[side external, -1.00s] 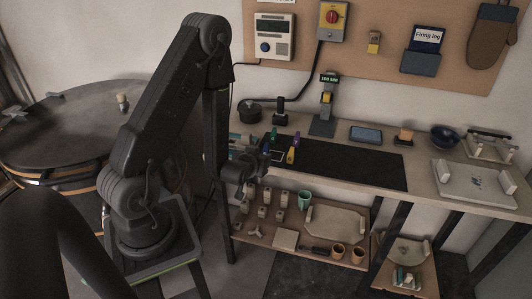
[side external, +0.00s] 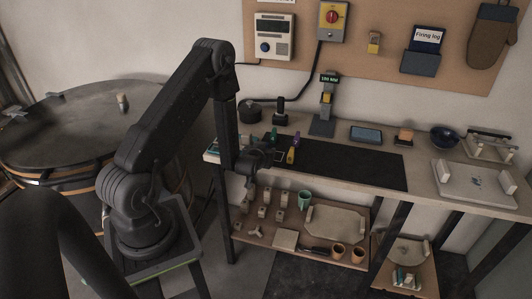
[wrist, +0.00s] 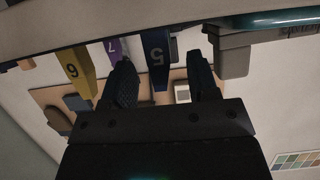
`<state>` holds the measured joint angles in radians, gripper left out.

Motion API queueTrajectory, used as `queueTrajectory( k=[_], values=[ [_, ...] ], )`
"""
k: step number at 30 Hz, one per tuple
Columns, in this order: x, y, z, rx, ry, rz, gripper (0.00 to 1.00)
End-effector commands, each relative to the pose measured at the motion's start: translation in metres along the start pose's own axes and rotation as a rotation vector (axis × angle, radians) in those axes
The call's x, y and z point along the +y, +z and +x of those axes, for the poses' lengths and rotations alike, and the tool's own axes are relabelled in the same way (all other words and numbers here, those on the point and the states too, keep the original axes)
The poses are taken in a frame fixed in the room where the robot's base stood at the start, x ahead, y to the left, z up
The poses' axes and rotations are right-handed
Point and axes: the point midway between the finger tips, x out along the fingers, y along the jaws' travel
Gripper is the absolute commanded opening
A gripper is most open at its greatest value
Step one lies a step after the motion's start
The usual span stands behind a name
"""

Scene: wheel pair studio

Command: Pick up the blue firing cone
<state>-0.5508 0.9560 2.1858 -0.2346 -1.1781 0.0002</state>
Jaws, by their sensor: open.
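The blue firing cone (wrist: 155,52), marked 5, shows in the wrist view between the two fingers of my gripper (wrist: 163,75). The fingers are apart, with a gap on both sides of the cone; I cannot tell whether either touches it. In the side view my gripper (side external: 268,155) is low at the left end of the dark mat and hides the blue cone. A yellow cone (wrist: 76,68), marked 6, and a purple cone (wrist: 112,48), marked 7, stand to the left in the wrist view.
In the side view the yellow cone (side external: 291,155), purple cone (side external: 297,139) and a green cone (side external: 274,136) are close to my gripper. A grey block (wrist: 232,52) is right of the fingers in the wrist view. The dark mat (side external: 355,165) is clear to the right.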

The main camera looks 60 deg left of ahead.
Motion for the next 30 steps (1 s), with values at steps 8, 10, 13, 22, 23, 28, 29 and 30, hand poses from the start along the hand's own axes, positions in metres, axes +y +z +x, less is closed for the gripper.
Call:
queueTrajectory(
  k=[8, 10, 13, 22, 23, 28, 29, 30],
  values=[
    [0.0, 0.0, 0.027, -0.002, 0.0, -0.001, 0.54],
    [0.0, 0.0, 0.028, -0.002, 0.0, -0.001, 0.54],
    [0.0, 0.0, 0.028, -0.001, 0.0, -0.001, 0.54],
    [0.0, 0.0, 0.027, -0.001, 0.0, -0.001, 0.28],
    [0.0, 0.0, 0.027, -0.001, 0.0, -0.001, 0.26],
    [0.0, 0.0, 0.027, -0.001, 0.0, -0.001, 0.09],
    [0.0, 0.0, 0.027, -0.001, 0.0, -0.001, 0.06],
    [0.0, 0.0, 0.027, -0.001, 0.0, -0.001, 0.03]
  ],
)
